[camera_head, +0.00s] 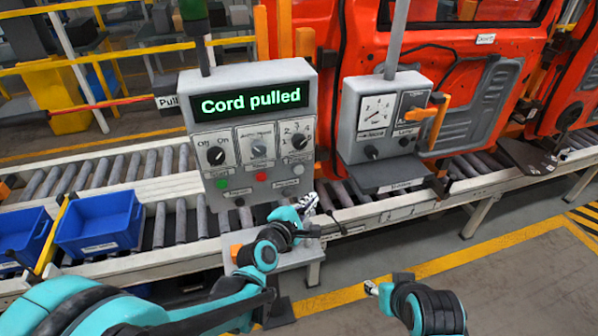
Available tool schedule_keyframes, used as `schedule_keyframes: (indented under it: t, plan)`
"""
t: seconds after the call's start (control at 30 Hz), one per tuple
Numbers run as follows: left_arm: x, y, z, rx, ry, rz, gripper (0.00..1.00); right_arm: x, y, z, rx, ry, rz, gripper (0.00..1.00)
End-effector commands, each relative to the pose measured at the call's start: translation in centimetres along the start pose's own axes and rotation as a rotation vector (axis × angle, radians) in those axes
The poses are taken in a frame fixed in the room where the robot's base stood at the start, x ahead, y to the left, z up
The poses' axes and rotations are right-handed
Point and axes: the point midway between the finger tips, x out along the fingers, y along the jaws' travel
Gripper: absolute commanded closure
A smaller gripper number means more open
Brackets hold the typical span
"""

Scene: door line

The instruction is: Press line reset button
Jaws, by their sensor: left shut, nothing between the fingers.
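A grey control box (250,100) on a post shows "Cord pulled" in green on its display (251,103). Below the display are dark rotary knobs, then a row with a green button (221,184), a red button (262,176) and a pale button (298,170). The small labels by the buttons are too blurred to read surely. My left gripper (309,204) is shut and empty, just below and right of the pale button, apparently not touching it. My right gripper (372,288) is low at the bottom right, away from the box; its fingers are too small to judge.
A second grey box (378,118) with a gauge and an orange handle stands to the right. A roller conveyor (150,165) runs behind, with blue bins (98,222) at left. Orange car doors (410,70) hang behind. The floor at lower right is clear.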

Motion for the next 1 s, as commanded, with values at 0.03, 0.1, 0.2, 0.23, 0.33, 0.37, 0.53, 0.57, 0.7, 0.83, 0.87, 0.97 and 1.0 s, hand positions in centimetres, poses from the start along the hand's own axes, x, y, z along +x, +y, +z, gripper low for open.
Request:
schedule_keyframes:
  t: [0.03, 0.1, 0.2, 0.23, 0.33, 0.37, 0.53, 0.57, 0.7, 0.83, 0.87, 0.97, 1.0]
  plan:
    - [0.2, 0.2, -0.2, 0.001, 0.001, 0.000, 1.00, 0.0, 0.0, 0.0, 0.000, 0.000, 0.000, 0.55]
    - [0.6, 0.4, -0.4, 0.000, 0.001, 0.000, 1.00, 0.0, 0.0, 0.0, 0.000, 0.000, 0.000, 0.55]
    - [1.4, 1.1, -1.1, 0.000, 0.002, 0.000, 1.00, 0.0, 0.0, 0.0, 0.000, 0.000, 0.000, 0.55]
    - [1.7, 1.3, -1.3, 0.000, 0.002, 0.001, 1.00, 0.0, 0.0, 0.0, 0.000, 0.000, 0.000, 0.55]
    - [2.8, 2.1, -2.0, 0.001, 0.002, 0.000, 1.00, 0.0, 0.0, 0.0, 0.000, 0.000, 0.000, 0.55]
    - [3.1, 2.3, -2.3, 0.000, 0.002, 0.000, 1.00, 0.0, 0.0, 0.0, 0.000, 0.000, 0.000, 0.55]
    - [4.6, 3.4, -3.4, 0.001, 0.002, 0.001, 1.00, 0.1, 0.0, 0.0, 0.000, 0.000, 0.000, 0.55]
    - [4.8, 3.5, -3.6, 0.001, 0.002, 0.000, 1.00, 0.1, 0.0, 0.1, 0.000, 0.000, 0.000, 0.55]
    - [5.6, 4.0, -4.1, 0.001, 0.001, -0.001, 1.00, 0.2, 0.0, 0.2, 0.000, 0.000, 0.000, 0.55]
    - [6.0, 4.3, -4.3, 0.002, 0.000, -0.001, 1.00, 0.3, 0.0, 0.2, 0.000, 0.000, 0.000, 0.55]
    - [6.0, 4.4, -4.4, 0.002, 0.000, -0.001, 1.00, 0.3, 0.0, 0.2, 0.000, 0.000, 0.000, 0.55]
    - [6.0, 4.4, -4.4, 0.002, 0.000, -0.001, 1.00, 0.3, 0.0, 0.2, 0.000, 0.000, 0.000, 0.55]
    - [6.0, 4.4, -4.4, 0.002, 0.000, -0.001, 1.00, 0.3, 0.0, 0.2, 0.000, 0.000, 0.000, 0.55]
